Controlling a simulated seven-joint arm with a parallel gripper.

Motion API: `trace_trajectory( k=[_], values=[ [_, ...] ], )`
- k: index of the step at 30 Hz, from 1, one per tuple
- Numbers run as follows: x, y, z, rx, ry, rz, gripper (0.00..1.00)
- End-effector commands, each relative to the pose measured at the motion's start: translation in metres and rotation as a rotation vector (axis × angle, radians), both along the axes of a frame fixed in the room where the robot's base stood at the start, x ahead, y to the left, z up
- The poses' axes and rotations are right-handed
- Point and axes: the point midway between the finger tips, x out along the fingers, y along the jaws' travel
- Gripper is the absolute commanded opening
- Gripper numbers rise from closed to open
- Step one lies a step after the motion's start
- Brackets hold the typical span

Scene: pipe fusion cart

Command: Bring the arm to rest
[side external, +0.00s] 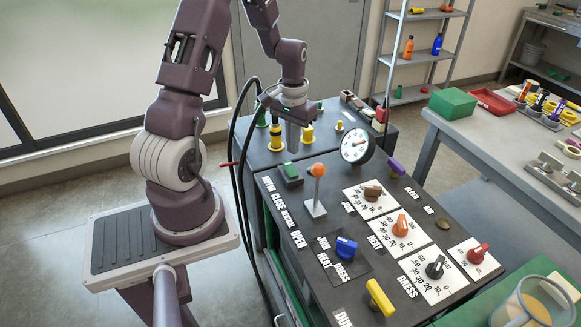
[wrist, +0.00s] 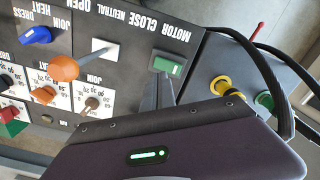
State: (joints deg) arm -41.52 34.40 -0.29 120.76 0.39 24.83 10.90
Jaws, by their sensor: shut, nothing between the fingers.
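My gripper (side external: 293,138) hangs from the folded arm over the back left part of the fusion cart's dark panel (side external: 270,228). Its fingers are closed together and hold nothing. In the wrist view the gripper (wrist: 157,92) shows as narrow grey fingers in front of the green motor switch (wrist: 167,65). That switch also shows in the side view (side external: 291,172), in front of the gripper. I cannot tell the exact gap between the fingertips and the panel.
An orange-knobbed lever (side external: 318,172) stands upright near the switch. Yellow fittings (side external: 307,133) and a black hose (side external: 238,125) are close to my gripper. A round gauge (side external: 356,147) and several coloured knobs lie to the right. A side table (side external: 480,135) stands beyond.

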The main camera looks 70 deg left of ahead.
Motion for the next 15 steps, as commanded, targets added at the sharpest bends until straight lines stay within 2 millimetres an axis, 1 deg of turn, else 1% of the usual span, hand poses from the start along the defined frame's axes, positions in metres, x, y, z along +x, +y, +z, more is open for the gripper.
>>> trace_trajectory(
  k=[2,4,5,6,8,9,10,11,12,14,15],
  values=[
    [0.001,-0.001,0.002,0.002,-0.002,-0.003,0.0],
    [0.005,-0.01,0.017,0.015,-0.018,-0.023,0.0],
    [0.007,-0.017,0.029,0.026,-0.03,-0.04,0.0],
    [0.011,-0.031,0.051,0.043,-0.055,-0.07,0.0],
    [0.011,-0.061,0.088,0.071,-0.1,-0.126,0.0],
    [0.008,-0.083,0.113,0.09,-0.134,-0.167,0.0],
    [0.002,-0.1,0.131,0.101,-0.161,-0.198,0.0],
    [-0.005,-0.117,0.147,0.111,-0.188,-0.228,0.0],
    [-0.017,-0.139,0.167,0.123,-0.227,-0.27,0.0],
    [-0.041,-0.17,0.19,0.134,-0.285,-0.33,0.0],
    [-0.058,-0.187,0.202,0.138,-0.323,-0.369,0.0]
  ],
)
